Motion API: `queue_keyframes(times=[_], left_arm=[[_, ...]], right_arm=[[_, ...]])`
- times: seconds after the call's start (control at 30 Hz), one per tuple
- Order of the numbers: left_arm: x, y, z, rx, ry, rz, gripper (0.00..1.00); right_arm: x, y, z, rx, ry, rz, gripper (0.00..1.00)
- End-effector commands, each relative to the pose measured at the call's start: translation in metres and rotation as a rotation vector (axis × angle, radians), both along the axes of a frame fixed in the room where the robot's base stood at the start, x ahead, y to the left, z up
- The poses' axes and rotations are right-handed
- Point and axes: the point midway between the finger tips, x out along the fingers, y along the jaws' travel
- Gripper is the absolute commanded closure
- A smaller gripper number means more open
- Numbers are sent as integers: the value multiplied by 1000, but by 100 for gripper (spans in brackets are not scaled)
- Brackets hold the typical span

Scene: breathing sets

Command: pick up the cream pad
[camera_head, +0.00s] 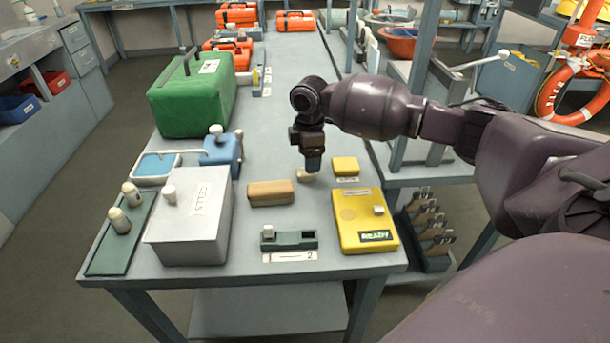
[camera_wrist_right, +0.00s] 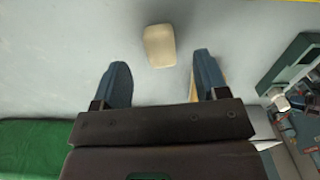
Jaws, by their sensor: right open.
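The cream pad (camera_wrist_right: 159,46) is a small rounded block lying on the grey table. In the right wrist view it sits just beyond the fingertips, roughly centred between them and apart from both. In the head view only a bit of the cream pad (camera_head: 303,178) shows beside and below the gripper; the rest is hidden. My right gripper (camera_wrist_right: 161,70) is open and empty, its two blue-grey fingers spread. In the head view my right gripper (camera_head: 313,166) points down over the table, close to the pad. My left gripper is not in view.
A tan block (camera_head: 270,193) lies left of the pad. A small yellow block (camera_head: 345,166) and a yellow box (camera_head: 364,222) stand right. A dark green holder (camera_head: 289,241) is at the front. A grey box (camera_head: 190,227) and green case (camera_head: 192,104) stand left.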

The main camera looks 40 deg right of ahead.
Motion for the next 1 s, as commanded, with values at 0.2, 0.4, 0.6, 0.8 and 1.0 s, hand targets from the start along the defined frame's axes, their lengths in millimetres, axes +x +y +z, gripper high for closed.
queue_keyframes(times=[0.2,0.4,0.6,0.8,1.0], left_arm=[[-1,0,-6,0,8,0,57],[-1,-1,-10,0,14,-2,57],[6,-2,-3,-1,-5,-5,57],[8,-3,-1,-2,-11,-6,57],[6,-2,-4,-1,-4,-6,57]], right_arm=[[1,3,-22,0,3,1,33],[2,3,-48,-1,3,0,33],[2,3,-50,0,-1,0,33],[2,3,-50,0,-1,0,53],[2,3,-50,0,-1,0,84]])
